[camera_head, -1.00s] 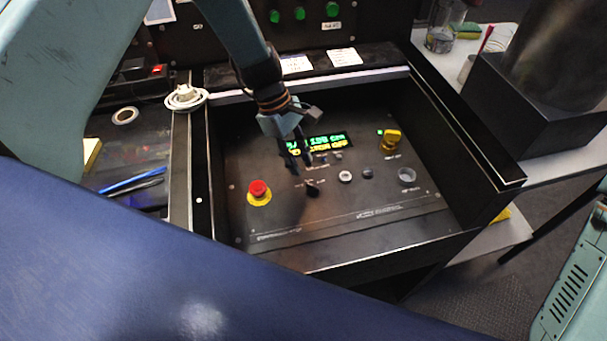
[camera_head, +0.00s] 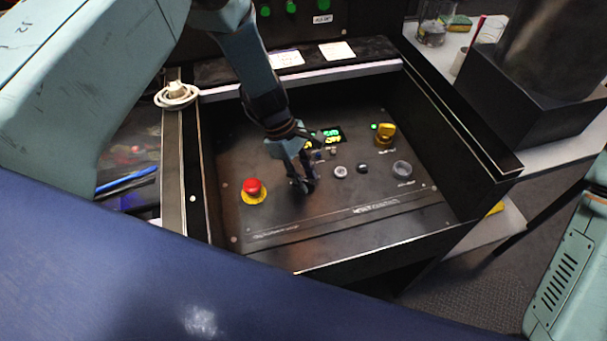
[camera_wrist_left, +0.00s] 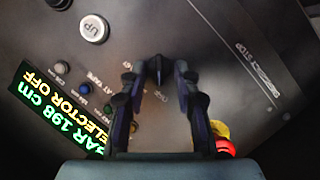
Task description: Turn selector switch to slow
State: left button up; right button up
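The selector switch (camera_wrist_left: 157,71) is a small dark knob on the black control panel (camera_head: 345,232). In the left wrist view it lies between my left gripper's fingertips, with gaps on both sides. My left gripper (camera_wrist_left: 157,82) is open, its fingers pointing at the panel around the knob. In the head view my left gripper (camera_head: 302,187) hides the switch. The green and yellow display (camera_wrist_left: 60,115) reads "SELECTOR OFF" on its lower line; in the head view my arm partly covers the display (camera_head: 332,135). My right gripper is out of view.
A red emergency stop button (camera_head: 253,187) with a yellow ring sits left of my left gripper. Raised walls enclose the panel.

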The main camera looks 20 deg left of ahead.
pick_arm(q)
jog(key=shift+d, duration=0.2)
jog(key=c, duration=0.3)
jog(key=shift+a, duration=0.15)
grip_shut()
jog(key=m+g, duration=0.1)
jog(key=m, duration=0.1)
jog(key=m+y+b, duration=0.1)
jog(key=m, duration=0.1)
jog(key=shift+w+m+g, duration=0.2)
jog(key=shift+m+g, duration=0.2)
jog(key=shift+d+m+g+y+b, duration=0.1)
jog(key=shift+m+g+y+b, duration=0.2)
jog(key=shift+m, duration=0.7)
jog(key=shift+d+m+g+y+b, duration=0.1)
jog(key=shift+m+g+y+b, duration=0.2)
jog(key=shift+m, duration=0.7)
